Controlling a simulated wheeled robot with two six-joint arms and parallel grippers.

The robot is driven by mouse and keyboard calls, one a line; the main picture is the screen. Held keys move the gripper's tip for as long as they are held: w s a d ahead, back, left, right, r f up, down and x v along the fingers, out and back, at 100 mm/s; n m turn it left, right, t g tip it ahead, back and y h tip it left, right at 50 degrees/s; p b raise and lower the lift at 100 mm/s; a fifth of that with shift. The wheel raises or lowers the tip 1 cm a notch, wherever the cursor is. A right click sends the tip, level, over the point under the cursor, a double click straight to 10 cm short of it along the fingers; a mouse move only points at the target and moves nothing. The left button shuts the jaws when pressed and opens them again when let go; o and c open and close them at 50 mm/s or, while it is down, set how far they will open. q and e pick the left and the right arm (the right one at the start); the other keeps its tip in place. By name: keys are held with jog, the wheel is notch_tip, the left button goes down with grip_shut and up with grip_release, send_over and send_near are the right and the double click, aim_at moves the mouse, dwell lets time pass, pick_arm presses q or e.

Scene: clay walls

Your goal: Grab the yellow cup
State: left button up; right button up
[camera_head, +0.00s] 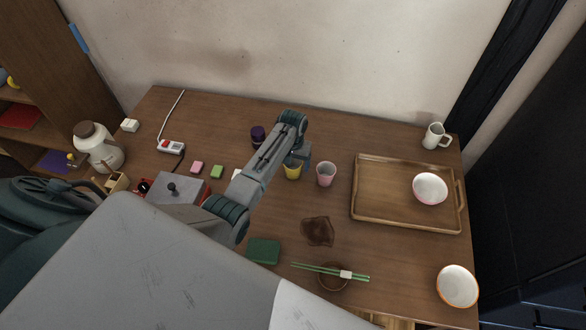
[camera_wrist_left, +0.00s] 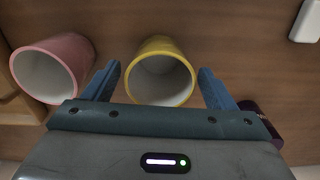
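The yellow cup (camera_head: 292,173) stands on the wooden table (camera_head: 385,140), partly hidden by my left arm in the head view. In the left wrist view the yellow cup (camera_wrist_left: 162,75) has its open mouth toward the camera. My left gripper (camera_wrist_left: 160,82) is open, with one blue finger on each side of the cup and a visible gap to both. In the head view the left gripper (camera_head: 299,158) is right at the cup, its fingers mostly hidden. The right gripper does not show.
A pink cup (camera_head: 326,175) stands close to the right of the yellow one. A dark purple object (camera_head: 258,135) is to its left. A wooden tray (camera_head: 385,222) with a bowl (camera_head: 430,187) is farther right.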

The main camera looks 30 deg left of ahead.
pick_arm(q)
jog(key=c, duration=0.9)
jog(key=shift+o, duration=0.2)
jog(key=shift+r, duration=0.15)
